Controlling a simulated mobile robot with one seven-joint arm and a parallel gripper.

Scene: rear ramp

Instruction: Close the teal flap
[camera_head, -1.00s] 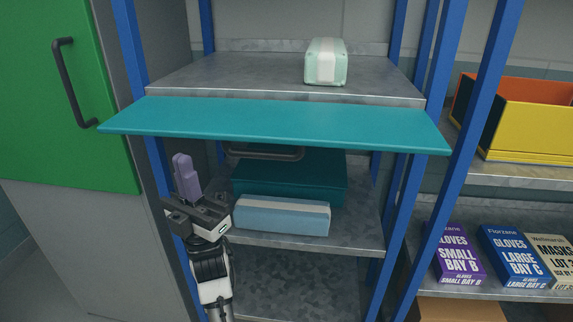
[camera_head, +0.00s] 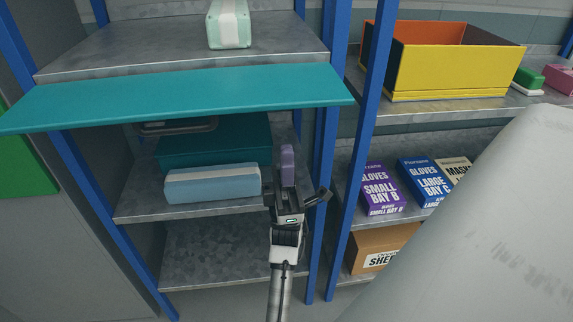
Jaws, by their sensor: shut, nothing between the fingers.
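The teal flap (camera_head: 190,93) is a long flat panel. It sticks out toward me, close to level, from the front of the upper metal shelf, above the middle compartment. My gripper (camera_head: 287,150) is shut and empty, its purple fingers pointing up. It is below the flap's right part in the picture, at the right side of the middle compartment, near the blue post. I cannot tell how far in front of the shelf it is. No contact with the flap shows.
Below the flap are a dark teal case (camera_head: 215,145) and a light blue wrapped pack (camera_head: 212,184). A pale green pack (camera_head: 229,24) lies on the shelf above. Blue posts stand at the right, beside a yellow bin (camera_head: 460,75) and glove boxes (camera_head: 383,190). A large pale shape covers the lower right.

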